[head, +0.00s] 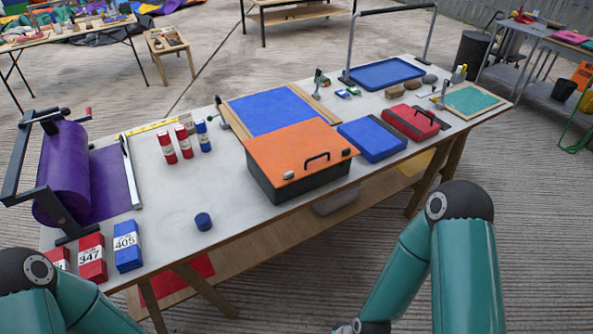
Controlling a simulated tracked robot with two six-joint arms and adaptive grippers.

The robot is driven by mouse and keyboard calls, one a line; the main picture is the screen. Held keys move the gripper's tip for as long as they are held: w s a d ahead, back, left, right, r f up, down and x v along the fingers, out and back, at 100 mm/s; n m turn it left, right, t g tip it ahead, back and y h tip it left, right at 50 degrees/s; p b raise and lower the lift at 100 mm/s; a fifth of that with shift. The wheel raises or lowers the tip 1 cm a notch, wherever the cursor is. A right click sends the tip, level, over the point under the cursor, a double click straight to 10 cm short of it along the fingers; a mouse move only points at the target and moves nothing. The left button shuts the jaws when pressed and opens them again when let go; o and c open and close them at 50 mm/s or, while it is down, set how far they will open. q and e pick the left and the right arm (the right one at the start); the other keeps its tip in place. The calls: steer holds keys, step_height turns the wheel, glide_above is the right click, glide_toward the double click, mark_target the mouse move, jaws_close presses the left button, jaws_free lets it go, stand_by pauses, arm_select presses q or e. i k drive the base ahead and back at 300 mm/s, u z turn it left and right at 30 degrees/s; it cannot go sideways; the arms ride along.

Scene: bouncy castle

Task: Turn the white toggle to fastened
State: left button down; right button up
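A dark box (310,190) with an orange lid (290,145) stands at the table's front edge, lid down. The lid has a black handle (316,158). A small pale fitting (288,175) sits on the lid's front left, too small to tell if it is the white toggle or how it is set. A small upright fitting (320,82) stands behind the blue panel and is also unclear. No white toggle can be picked out for certain. My arms come in at the bottom left and bottom right, apart from the box. Neither gripper's fingers show.
The white table (170,215) holds a purple roll (62,172), red and blue numbered blocks (128,246), a blue cylinder (203,221), a blue panel (265,110), a blue case (371,139), a red case (412,121) and a blue tray (385,73). Clear tabletop lies left of the box.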

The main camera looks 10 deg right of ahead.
mark_target(287, 175)
steer(key=u, duration=0.05)
steer(key=i, duration=0.9)
steer(key=z, duration=0.2)
steer(key=k, duration=0.9)
steer(key=u, duration=0.2)
steer(key=i, duration=0.9)
steer(key=z, duration=0.1)
